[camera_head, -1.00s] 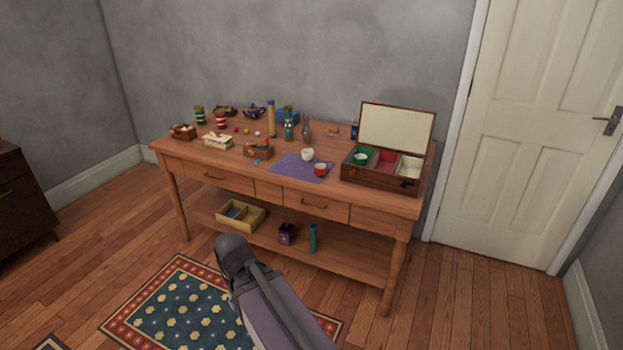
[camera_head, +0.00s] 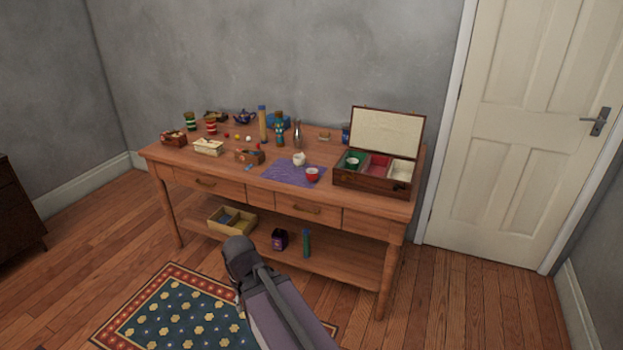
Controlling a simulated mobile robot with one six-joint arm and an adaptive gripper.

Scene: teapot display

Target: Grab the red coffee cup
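The red cup (camera_head: 312,174) stands on the purple mat (camera_head: 285,175) on the wooden table, near its front edge. A white cup (camera_head: 299,159) stands just behind it on the same mat. My arm reaches up from the bottom of the picture, and its dark end (camera_head: 240,258) is in front of the table, lower and to the left of the red cup, well apart from it. The gripper's fingers cannot be made out, so I cannot see whether it is open or shut.
An open wooden box (camera_head: 372,181) with coloured compartments stands right of the mat. Bottles, a blue teapot (camera_head: 245,117) and small boxes fill the left and back of the table. The lower shelf holds a yellow tray (camera_head: 232,220). A door (camera_head: 530,130) is at the right.

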